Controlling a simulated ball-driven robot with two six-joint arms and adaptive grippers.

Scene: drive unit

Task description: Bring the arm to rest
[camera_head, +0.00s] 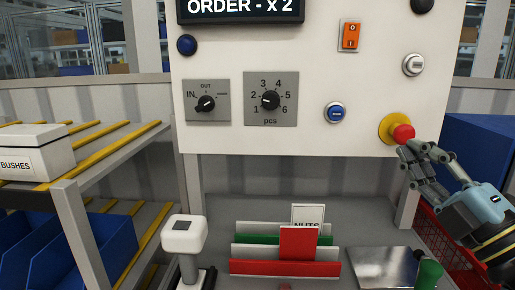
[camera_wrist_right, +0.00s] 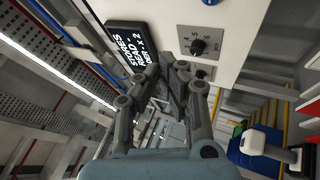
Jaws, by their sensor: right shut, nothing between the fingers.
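My right gripper (camera_head: 408,152) is at the right of the head view, with its fingers near the lower right corner of the white control panel (camera_head: 310,110). The fingertips appear close to the red emergency button (camera_head: 403,132) on its yellow base; I cannot tell whether they touch it. In the right wrist view the fingers (camera_wrist_right: 172,78) are together and empty, with the order display (camera_wrist_right: 128,45) and the panel beyond them. My left gripper is not in view.
A blue button (camera_head: 335,112), rotary knobs (camera_head: 269,100) and an orange switch (camera_head: 350,36) are on the panel. Below stand red and green dividers (camera_head: 299,243), a grey-white post (camera_head: 184,235) and a metal plate (camera_head: 372,268). A roller rack with a BUSHES box (camera_head: 35,150) is at left.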

